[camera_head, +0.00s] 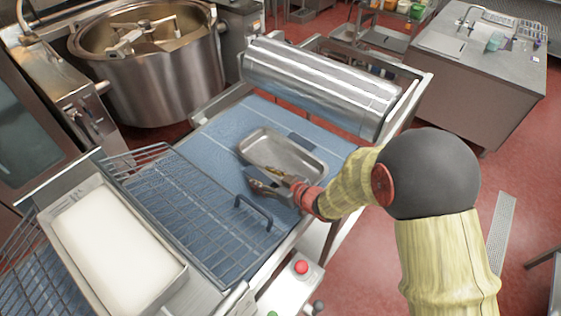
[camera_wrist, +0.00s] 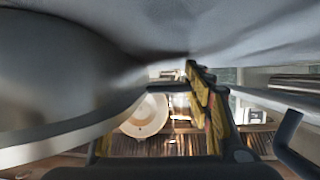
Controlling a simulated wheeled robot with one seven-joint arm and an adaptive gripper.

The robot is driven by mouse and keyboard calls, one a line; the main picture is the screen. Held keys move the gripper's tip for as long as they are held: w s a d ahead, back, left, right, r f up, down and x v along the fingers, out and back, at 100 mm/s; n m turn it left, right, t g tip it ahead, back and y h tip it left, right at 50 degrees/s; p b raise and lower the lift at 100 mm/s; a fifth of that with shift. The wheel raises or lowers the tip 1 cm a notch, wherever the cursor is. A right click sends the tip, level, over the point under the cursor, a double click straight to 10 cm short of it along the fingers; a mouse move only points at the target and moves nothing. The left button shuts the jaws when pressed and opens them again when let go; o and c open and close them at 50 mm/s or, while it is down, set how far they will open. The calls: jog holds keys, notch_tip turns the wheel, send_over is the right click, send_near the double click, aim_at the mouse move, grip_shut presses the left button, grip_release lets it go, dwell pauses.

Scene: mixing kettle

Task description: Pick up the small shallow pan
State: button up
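The small shallow pan (camera_head: 290,154) is a grey metal rectangular tray, lying on the blue surface in the head view. My gripper (camera_head: 260,180) is at its near left edge. One finger appears over the pan's inside and a dark finger is outside the rim. In the wrist view the pan (camera_wrist: 60,75) appears as a large blurred grey shape on the left, covering much of one finger. The other finger of my gripper (camera_wrist: 190,70), yellow and dark, shows beside it. Whether the fingers press on the rim is not clear.
A wire rack with a dark handle (camera_head: 254,212) lies left of the pan. A white-filled tray (camera_head: 112,250) is at the lower left. A metal roller cover (camera_head: 318,82) stands behind. A large mixing kettle (camera_head: 160,85) is at the back left. Blue surface (camera_head: 222,128) is bare behind the pan.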

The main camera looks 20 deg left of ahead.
jog(key=c, duration=1.1)
jog(key=shift+c, duration=0.3)
jog(key=shift+r, duration=0.1)
